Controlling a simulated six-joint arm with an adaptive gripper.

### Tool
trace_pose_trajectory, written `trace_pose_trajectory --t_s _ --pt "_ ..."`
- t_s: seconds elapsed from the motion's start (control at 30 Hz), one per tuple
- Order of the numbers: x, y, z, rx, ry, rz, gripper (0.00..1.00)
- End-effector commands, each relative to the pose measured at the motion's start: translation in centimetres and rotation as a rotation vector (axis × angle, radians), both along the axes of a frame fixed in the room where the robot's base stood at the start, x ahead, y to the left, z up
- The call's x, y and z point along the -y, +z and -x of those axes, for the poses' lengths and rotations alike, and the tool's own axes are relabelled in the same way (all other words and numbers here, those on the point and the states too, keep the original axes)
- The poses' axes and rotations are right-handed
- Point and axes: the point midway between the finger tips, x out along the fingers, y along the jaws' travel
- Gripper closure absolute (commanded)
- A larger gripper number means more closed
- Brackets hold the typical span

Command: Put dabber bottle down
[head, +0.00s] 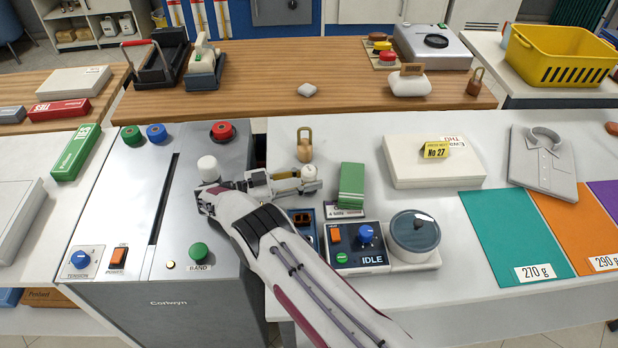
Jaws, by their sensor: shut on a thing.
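My gripper (302,180) is at the middle left of the head view, over the white counter (400,285) just right of the grey machine.
A padlock-shaped tan piece (304,146) stands just behind my gripper. A green-topped ticket stack (351,186) is to the right, with a control box (356,248) in front. The grey machine (150,230) is left. A white box (434,161) and folded shirt (543,163) lie further right.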

Motion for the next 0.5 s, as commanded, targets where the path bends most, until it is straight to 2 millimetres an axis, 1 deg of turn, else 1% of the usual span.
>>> trace_pose_trajectory --t_s 0.37,0.4,0.43,0.47,0.5 --pt "-0.01 -0.45 -0.01 0.001 0.0 0.0 0.97" --pt "0.0 -0.43 -0.01 0.001 0.0 0.0 0.65" --pt "0.0 -0.43 -0.01 0.001 0.0 0.0 0.57" --pt "-0.01 -0.43 -0.01 0.001 0.0 0.0 0.53" --pt "-0.01 -0.44 -0.01 0.001 0.0 0.0 0.53"
